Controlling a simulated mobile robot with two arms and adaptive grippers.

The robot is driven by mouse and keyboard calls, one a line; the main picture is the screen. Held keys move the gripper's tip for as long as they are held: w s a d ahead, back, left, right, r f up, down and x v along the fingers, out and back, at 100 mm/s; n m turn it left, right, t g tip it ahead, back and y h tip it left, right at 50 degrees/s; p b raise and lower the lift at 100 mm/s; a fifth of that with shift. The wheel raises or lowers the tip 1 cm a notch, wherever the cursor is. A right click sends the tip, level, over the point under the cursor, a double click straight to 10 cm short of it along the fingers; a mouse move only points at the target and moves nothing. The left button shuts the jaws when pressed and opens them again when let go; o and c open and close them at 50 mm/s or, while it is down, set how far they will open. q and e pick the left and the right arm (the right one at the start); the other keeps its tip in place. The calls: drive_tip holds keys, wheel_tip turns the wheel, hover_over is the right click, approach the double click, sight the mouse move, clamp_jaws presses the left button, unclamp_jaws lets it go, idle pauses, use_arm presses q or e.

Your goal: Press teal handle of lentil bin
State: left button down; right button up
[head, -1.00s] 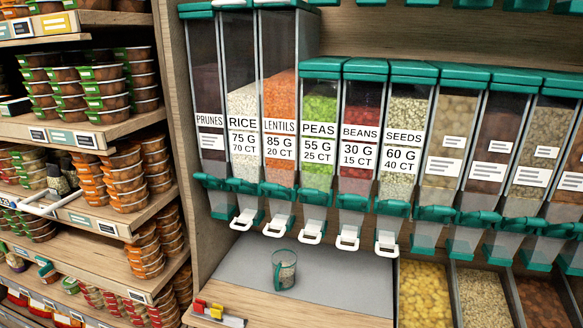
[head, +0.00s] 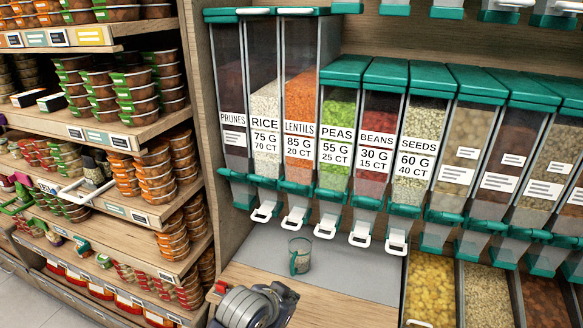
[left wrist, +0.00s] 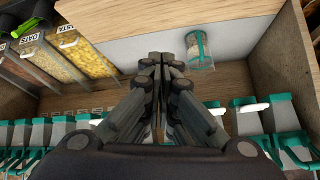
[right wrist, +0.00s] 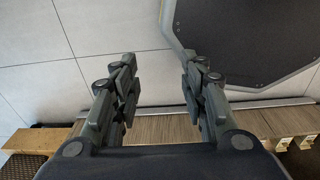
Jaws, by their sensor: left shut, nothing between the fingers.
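The lentil bin (head: 299,95) is a tall clear dispenser with orange lentils, labelled LENTILS, between the rice and peas bins. Its teal handle (head: 296,188) is at the bottom front, above a white lever (head: 294,219). My left gripper (head: 256,304) is low at the front of the wooden counter, below and apart from the handle. In the left wrist view (left wrist: 162,62) its fingers are together and empty, pointing at the grey mat. My right gripper (right wrist: 158,64) is open and empty above the tiled floor, out of the head view.
A clear cup with a teal handle (head: 300,256) stands on the grey mat (head: 340,278) below the bins. Rice (head: 265,100) and peas (head: 340,110) bins flank the lentils closely. A shelf of packed tubs (head: 150,150) stands left. Open bins of dry food (head: 430,290) lie right.

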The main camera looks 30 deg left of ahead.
sight(292, 184)
use_arm(q)
drive_tip(key=w+a+r+n+t+y, duration=0.1)
drive_tip(key=w+a+r, duration=0.3)
drive_tip(key=r, duration=0.4)
drive_tip(key=w+a+r+n+t, duration=0.1)
drive_tip(key=w+a+r+t, duration=0.2)
drive_tip(key=w+r, duration=0.3)
drive_tip(key=w+a+r+n+t+y, duration=0.1)
drive_tip(key=w+a+r, duration=0.4)
drive_tip(key=r, duration=0.5)
drive_tip(key=shift+r+t+y, duration=0.25)
drive_tip(key=shift+t+y, duration=0.05)
drive_tip(key=shift+t, duration=0.4)
use_arm(e)
drive_tip(key=shift+w+a+r, duration=0.15)
drive_tip(key=shift+w+a, duration=0.1)
drive_tip(key=shift+w, duration=0.05)
drive_tip(key=shift+d, duration=0.15)
